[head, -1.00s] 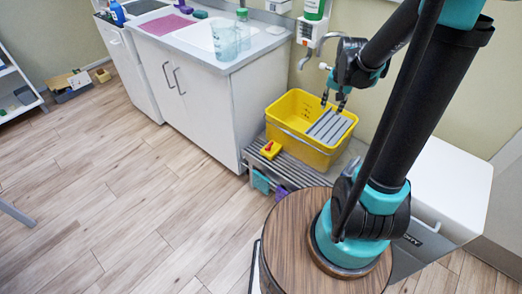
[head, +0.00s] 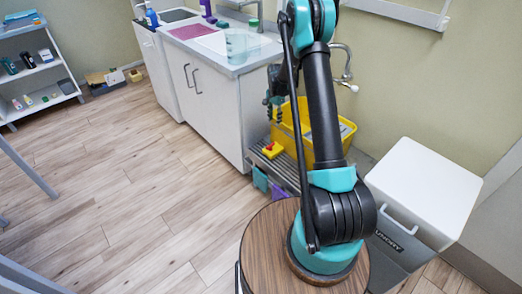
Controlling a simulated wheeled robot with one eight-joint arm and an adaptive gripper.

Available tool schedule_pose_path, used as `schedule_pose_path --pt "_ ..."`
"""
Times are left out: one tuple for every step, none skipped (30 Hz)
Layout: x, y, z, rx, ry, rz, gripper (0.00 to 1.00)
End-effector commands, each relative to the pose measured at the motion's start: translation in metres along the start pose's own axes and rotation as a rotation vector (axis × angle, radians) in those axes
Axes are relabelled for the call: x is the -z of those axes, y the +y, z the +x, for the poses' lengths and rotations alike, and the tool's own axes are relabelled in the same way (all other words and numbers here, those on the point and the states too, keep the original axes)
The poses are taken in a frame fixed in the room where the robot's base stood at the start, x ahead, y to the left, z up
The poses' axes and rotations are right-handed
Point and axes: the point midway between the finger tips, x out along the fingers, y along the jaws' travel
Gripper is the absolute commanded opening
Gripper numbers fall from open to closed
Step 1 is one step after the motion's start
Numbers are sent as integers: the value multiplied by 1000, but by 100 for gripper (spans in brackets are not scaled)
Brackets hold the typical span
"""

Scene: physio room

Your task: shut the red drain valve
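The drain valve is a small yellow block with a red handle (head: 269,147) on top. It sits at the front left of the yellow mop bucket (head: 348,131), on the slatted rack by the sink cabinet. My gripper (head: 274,113) points down above the valve, apart from it, at the bucket's left side. Its two dark fingers look parted, with nothing seen between them. My arm hides the middle of the bucket. The handle is too small to read its exact turn.
The white sink cabinet (head: 205,105) stands close on the left of the gripper. A wall tap (head: 345,68) is behind the bucket. A white lidded bin (head: 425,185) stands at right. Teal and purple cloths hang below the rack. The wooden floor at left is clear.

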Motion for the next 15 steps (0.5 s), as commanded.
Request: schedule_pose_path --pt "2 -3 7 -4 -2 12 38" --pt "2 -5 10 -6 -3 18 38" --pt "3 -6 13 -8 -4 24 38" --pt "3 -6 14 -9 -5 27 38" --pt "3 -7 16 -9 -5 30 38" --pt "3 -7 18 -10 -6 31 38" --pt "3 -7 21 -10 -6 31 38" --pt "3 -7 24 -10 -6 31 38" --pt "3 -7 28 -10 -6 31 38" --pt "3 -7 32 -10 -6 31 38" --pt "3 -7 37 -10 -6 31 38" --pt "3 -7 44 -10 -6 30 38" --pt "3 -7 50 -10 -6 30 38" --pt "3 -7 55 -10 -6 30 38" --pt "3 -7 64 -10 -6 30 38"
